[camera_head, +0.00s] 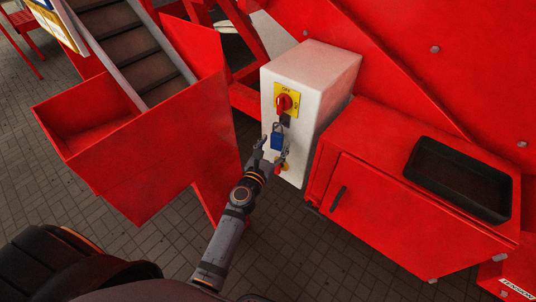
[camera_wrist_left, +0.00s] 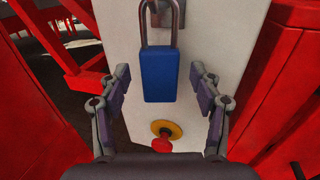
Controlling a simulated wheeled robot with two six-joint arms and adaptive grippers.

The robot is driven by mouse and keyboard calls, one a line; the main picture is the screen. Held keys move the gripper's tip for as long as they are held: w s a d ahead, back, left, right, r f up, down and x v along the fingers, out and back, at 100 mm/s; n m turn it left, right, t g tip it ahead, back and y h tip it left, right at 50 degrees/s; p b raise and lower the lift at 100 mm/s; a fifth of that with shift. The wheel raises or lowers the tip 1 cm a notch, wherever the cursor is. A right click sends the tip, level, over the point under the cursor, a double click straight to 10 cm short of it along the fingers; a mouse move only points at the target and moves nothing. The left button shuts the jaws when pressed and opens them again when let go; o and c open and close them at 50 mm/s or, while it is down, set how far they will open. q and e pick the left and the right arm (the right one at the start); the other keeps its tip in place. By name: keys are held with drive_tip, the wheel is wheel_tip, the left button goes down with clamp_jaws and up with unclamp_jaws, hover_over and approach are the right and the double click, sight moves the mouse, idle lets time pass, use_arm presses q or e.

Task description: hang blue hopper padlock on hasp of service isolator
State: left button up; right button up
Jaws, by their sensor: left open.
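The blue padlock (camera_head: 277,141) is upright against the front of the white service isolator (camera_head: 325,75), below its red rotary switch (camera_head: 284,102) on a yellow plate. In the left wrist view the padlock (camera_wrist_left: 160,75) has its shackle up at a grey metal hasp (camera_wrist_left: 207,20); the shackle's top is cut off by the frame, so I cannot tell how it passes through. My left gripper (camera_head: 273,149) is open at the padlock. Its fingers (camera_wrist_left: 160,78) stand one on each side of the blue body, with gaps between. My right gripper is not in view.
A red button on a yellow ring (camera_wrist_left: 164,132) sits low on the isolator. A red cabinet (camera_head: 380,200) with a black tray (camera_head: 435,183) on top stands to the right. A red hopper (camera_head: 160,150) and conveyor (camera_head: 135,50) are left.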

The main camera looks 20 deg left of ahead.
use_arm(q)
drive_tip(key=s, duration=0.9)
drive_tip(key=shift+s+a, duration=0.3)
drive_tip(key=shift+a, duration=0.1)
drive_tip(key=s+f+m+g, duration=0.45)
drive_tip(key=f+m, duration=0.45)
drive_tip(key=f, duration=0.7)
drive_tip(key=s+f+m+g, duration=0.4)
drive_tip(key=s+f+m, duration=0.3)
drive_tip(key=f, duration=0.8)
drive_tip(key=s+a+f+m+g+y, duration=0.1)
drive_tip(key=s+a+f+m+g, duration=0.3)
drive_tip(key=s+f+m, duration=0.5)
drive_tip(key=s+a+f+m+g+y, duration=0.1)
drive_tip(key=s+a+f+m+g, duration=0.3)
drive_tip(key=s, duration=1.3)
wheel_tip(320, 180, down, 6)
drive_tip(key=a+m, duration=0.3)
drive_tip(key=m, duration=0.3)
drive_tip(key=shift+s+r, duration=0.25)
drive_tip(key=shift+s, duration=0.05)
drive_tip(key=shift+d, duration=0.1)
